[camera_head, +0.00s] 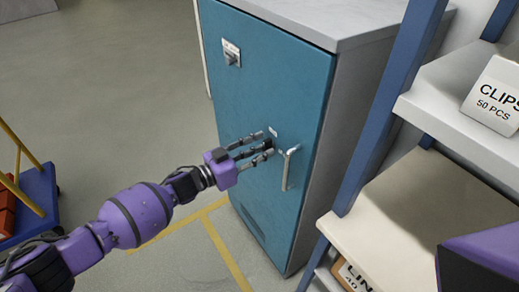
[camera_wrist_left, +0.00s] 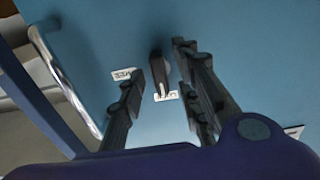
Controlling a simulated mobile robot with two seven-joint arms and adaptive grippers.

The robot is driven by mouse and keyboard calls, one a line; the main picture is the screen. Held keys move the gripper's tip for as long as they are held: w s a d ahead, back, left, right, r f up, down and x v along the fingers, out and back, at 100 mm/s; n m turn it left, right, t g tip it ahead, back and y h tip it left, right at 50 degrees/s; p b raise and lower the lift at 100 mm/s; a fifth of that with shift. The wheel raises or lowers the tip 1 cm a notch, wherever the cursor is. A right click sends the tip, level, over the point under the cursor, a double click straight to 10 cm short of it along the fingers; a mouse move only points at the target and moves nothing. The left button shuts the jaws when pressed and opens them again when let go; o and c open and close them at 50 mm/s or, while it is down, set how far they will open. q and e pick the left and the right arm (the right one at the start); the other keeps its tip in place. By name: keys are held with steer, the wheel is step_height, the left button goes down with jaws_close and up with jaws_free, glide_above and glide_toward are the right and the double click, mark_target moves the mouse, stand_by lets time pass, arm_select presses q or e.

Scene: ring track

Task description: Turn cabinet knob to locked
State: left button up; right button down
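The teal cabinet (camera_head: 268,85) stands in the middle of the head view with its door shut. Its dark knob (camera_wrist_left: 157,70) shows in the wrist view, with small white labels (camera_wrist_left: 127,74) around it. In the head view the fingers largely cover the knob. My left gripper (camera_head: 266,147) is at the door, left of the silver handle (camera_head: 287,168). In the wrist view the left gripper (camera_wrist_left: 160,70) is open, with fingers on both sides of the knob and visible gaps. I cannot tell whether a fingertip touches the door. My right gripper is not in view.
A shelf rack with a blue post (camera_head: 385,95) and a clips box (camera_head: 495,97) stands close on the right. A blue cart (camera_head: 38,200) is at the left. The floor (camera_head: 110,90) between is clear.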

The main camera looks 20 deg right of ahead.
arm_select(q)
steer(key=v, duration=1.2)
steer(key=s+a+f+n+t+y+p, duration=0.1)
steer(key=s+a+f+n+t+y, duration=0.65)
steer(key=s+a+f+y, duration=0.6)
steer(key=s+a+f+n+g+y, duration=0.1)
steer(key=s+a+f, duration=0.4)
steer(key=s, duration=0.5)
steer(key=s+a+f+n+g+y, duration=0.2)
steer(key=s+a+f+n+g, duration=0.1)
steer(key=s, duration=0.7)
steer(key=shift+s+a+f+n+p, duration=0.4)
steer(key=shift+a+f+n, duration=0.5)
steer(key=shift+a+n, duration=0.3)
